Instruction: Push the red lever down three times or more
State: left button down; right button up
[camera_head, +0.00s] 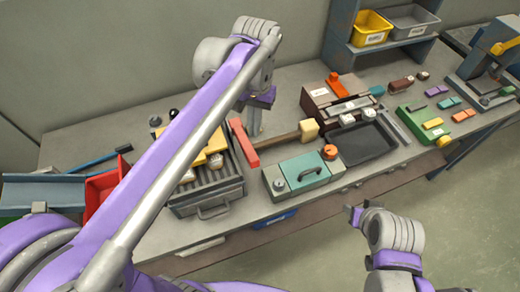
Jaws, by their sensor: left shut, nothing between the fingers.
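A red bar (243,144), which looks like the red lever, slants beside the right edge of the ribbed grey tray on the bench. My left gripper (254,128) points down just right of the bar's upper end. Its fingers are together with nothing between them; I cannot tell whether they touch the bar. My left arm crosses the view and hides part of the tray and the bench behind it. My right gripper (356,214) is low in front of the bench, far from the bar; its finger opening is not clear.
A mallet (309,130) lies right of the red bar. A teal case (297,176), a black tray (362,145) and a brown box with an orange-red piece (337,84) stand farther right. A red bin (101,188) is at the left. Floor is free at the lower right.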

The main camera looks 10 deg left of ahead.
aim_at(253, 155)
pick_arm(q)
jog(key=shift+s+a, duration=0.15)
pick_arm(e)
jog(key=shift+s+a, duration=0.1)
jog(key=shift+s, duration=0.05)
pick_arm(q)
jog(key=shift+f+b, duration=0.4)
jog(key=shift+f, duration=0.5)
jog(key=f, duration=0.1)
jog(key=f+b, duration=0.1)
jog(key=f, duration=0.1)
jog(key=f+b, duration=0.1)
jog(key=shift+s+f, duration=0.15)
jog(key=shift+s, duration=0.2)
jog(key=shift+f+b, duration=0.3)
jog(key=shift+f, duration=0.15)
pick_arm(e)
jog(key=shift+g, duration=0.3)
jog(key=f, duration=0.1)
jog(key=s+f, duration=0.1)
jog(key=f, duration=0.1)
jog(key=s+f, duration=0.1)
jog(key=f, duration=0.1)
jog(key=shift+s, duration=0.25)
pick_arm(q)
jog(key=shift+w, duration=0.1)
pick_arm(e)
jog(key=shift+w, duration=0.1)
